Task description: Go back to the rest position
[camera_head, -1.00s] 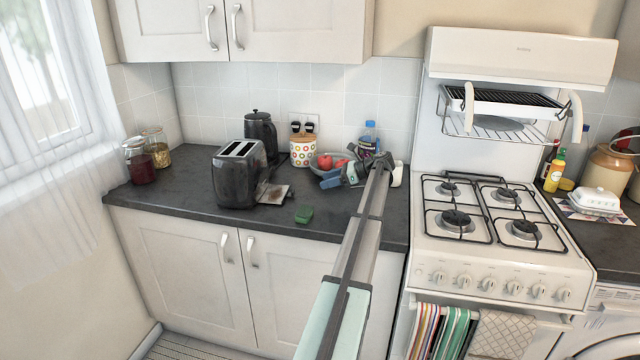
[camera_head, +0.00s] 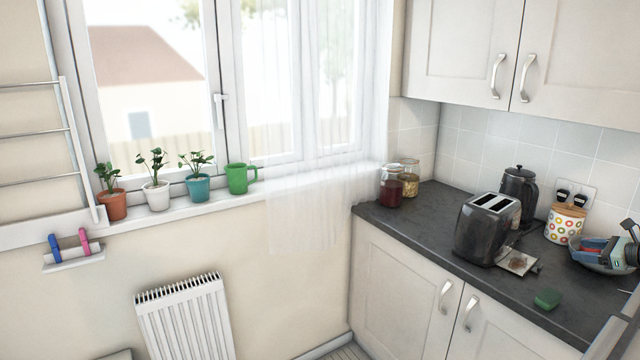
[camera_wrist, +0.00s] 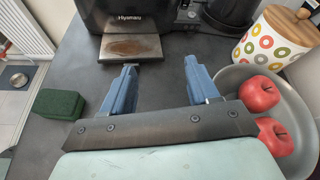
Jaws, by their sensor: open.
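My gripper (camera_wrist: 163,72) is open in the wrist view, its two blue fingers apart with nothing between them. It is over the dark counter (camera_wrist: 90,70), facing the toaster's pulled-out crumb tray (camera_wrist: 130,47). A grey bowl (camera_wrist: 305,125) with red apples (camera_wrist: 260,94) lies close to the right of the fingers; I cannot tell whether they touch. In the head view my gripper (camera_head: 597,246) is at the right edge by the bowl, and most of my arm is out of frame.
The black toaster (camera_head: 487,230), a kettle (camera_head: 518,190), a spotted canister (camera_head: 564,222) and a green sponge (camera_head: 546,299) stand around the gripper. Two jars (camera_head: 392,186) are in the corner. Potted plants (camera_head: 156,182) and a green mug (camera_head: 238,178) line the windowsill.

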